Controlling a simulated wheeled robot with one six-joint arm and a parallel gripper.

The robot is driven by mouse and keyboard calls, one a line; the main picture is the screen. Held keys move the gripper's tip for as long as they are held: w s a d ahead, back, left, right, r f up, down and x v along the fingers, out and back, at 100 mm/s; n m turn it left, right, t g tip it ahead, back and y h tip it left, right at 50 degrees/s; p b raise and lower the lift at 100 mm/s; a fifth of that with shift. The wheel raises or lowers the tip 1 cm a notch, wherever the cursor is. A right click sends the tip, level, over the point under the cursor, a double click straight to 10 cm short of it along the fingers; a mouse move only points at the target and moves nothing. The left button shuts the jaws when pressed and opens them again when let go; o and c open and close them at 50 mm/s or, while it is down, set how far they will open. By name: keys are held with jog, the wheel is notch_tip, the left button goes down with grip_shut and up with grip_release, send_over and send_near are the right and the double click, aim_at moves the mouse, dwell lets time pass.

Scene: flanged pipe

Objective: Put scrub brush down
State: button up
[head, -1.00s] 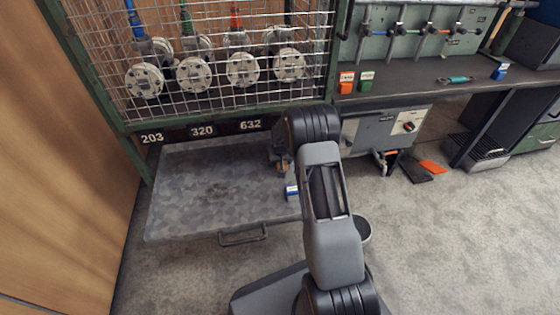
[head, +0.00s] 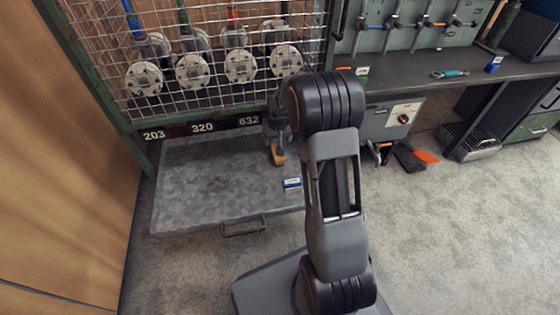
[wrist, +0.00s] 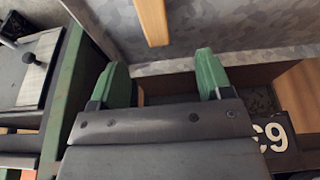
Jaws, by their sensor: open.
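The scrub brush (head: 278,154) shows as a small orange-brown wooden piece at the right back of the grey metal drawer tray (head: 205,185). In the wrist view its wooden handle (wrist: 153,20) lies over the tray surface, beyond the fingertips and apart from them. The brush's bristle end is out of that view. My gripper (wrist: 162,70) has two green fingers, spread wide with nothing between them. In the head view my gripper is mostly hidden behind my arm, close to the brush.
A small blue-and-white box (head: 292,184) sits on the tray's right side. A wire cage (head: 205,60) with flanged pipes stands behind it. The dark bench (head: 415,75) at right carries a green box and a teal tool. Most of the tray is clear.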

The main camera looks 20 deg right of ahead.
jog(key=s+a+r, duration=0.6)
jog(key=s+r, duration=0.3)
jog(key=s, duration=0.1)
jog(key=s+a+r+n, duration=0.1)
jog(key=s+a, duration=0.1)
jog(key=s, duration=0.5)
jog(key=s+a+r+n, duration=0.1)
jog(key=s+a+r, duration=0.1)
jog(key=s, duration=0.6)
jog(key=shift+y, duration=0.3)
jog(key=shift+w+r, duration=0.1)
notch_tip(320, 180, up, 37)
jog(key=p, duration=3.5)
jog(key=shift+s+a+r+t, duration=0.15)
jog(key=shift+s+t, duration=0.05)
jog(key=shift+t, duration=0.1)
